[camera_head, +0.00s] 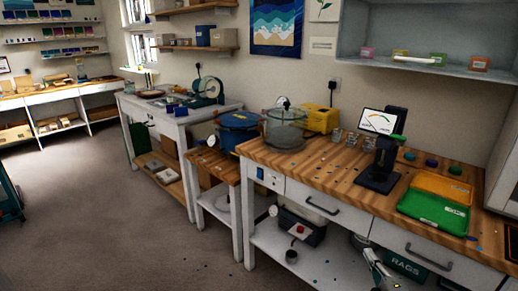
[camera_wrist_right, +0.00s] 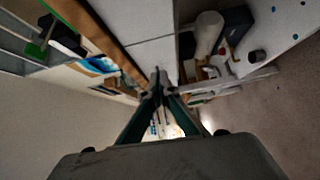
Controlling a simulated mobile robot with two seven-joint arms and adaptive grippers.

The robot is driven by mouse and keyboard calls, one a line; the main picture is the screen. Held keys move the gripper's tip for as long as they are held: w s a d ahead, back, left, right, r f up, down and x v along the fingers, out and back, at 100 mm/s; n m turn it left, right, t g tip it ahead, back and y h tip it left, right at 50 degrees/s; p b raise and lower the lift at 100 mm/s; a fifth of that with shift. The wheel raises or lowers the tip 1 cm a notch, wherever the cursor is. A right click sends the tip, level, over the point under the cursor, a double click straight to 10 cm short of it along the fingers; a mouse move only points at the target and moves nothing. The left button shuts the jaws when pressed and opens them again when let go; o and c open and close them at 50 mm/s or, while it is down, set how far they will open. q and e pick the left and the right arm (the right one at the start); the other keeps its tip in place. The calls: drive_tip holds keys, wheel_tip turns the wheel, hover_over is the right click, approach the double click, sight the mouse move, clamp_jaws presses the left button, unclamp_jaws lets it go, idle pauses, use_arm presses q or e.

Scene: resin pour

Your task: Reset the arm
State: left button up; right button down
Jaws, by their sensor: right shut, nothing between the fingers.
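My right gripper (camera_head: 380,272) shows at the bottom of the head view, low in front of the wooden-topped bench (camera_head: 310,168) and near its lower shelf. Its fingers are shut and empty. In the right wrist view the gripper (camera_wrist_right: 160,78) points away from the camera, its fingertips together with nothing between them. The rest of the right arm is mostly out of the head view. My left gripper is not in view.
The bench carries a green tray (camera_head: 434,212), an orange tray (camera_head: 442,187), a black stand (camera_head: 382,165) and a clear-lidded pot (camera_head: 285,130). The floor (camera_head: 110,215) at left is open.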

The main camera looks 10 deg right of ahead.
drive_tip(key=s+a+f+m+g+y, duration=0.2)
drive_tip(key=s+a+f+m, duration=0.4)
drive_tip(key=s+a, duration=0.5)
drive_tip(key=s+a+f+m+g+y, duration=0.2)
drive_tip(key=s+a+f+m+g, duration=0.3)
drive_tip(key=s+a+f, duration=0.4)
drive_tip(key=s+a+m+p, duration=0.1)
drive_tip(key=s+a, duration=0.2)
drive_tip(key=s, duration=0.1)
drive_tip(key=shift+s+y, duration=0.35)
drive_tip(key=shift+y, duration=0.05)
drive_tip(key=shift+f, duration=0.1)
